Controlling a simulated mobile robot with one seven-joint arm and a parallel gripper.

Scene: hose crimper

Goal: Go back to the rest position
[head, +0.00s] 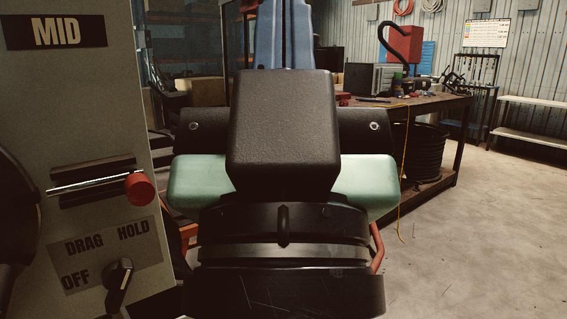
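I do not clearly see my gripper or its fingertips. A large black block with rounded pale green parts at its sides fills the middle of the head view; it looks like my own arm or body, close to the camera, and hides what is behind it. A grey control panel (98,137) stands close at the left. It carries a MID label (56,32), a lever with a red knob (140,188) in a slot, and a black rotary switch (119,282) by the words OFF, DRAG and HOLD.
A dark workbench (440,100) stands at the back right with a red machine (404,45) and a grey box (372,78) on it. A black coil (425,150) is under it. A pale bench (535,122) is at the right wall. Concrete floor (490,235) at the right is open.

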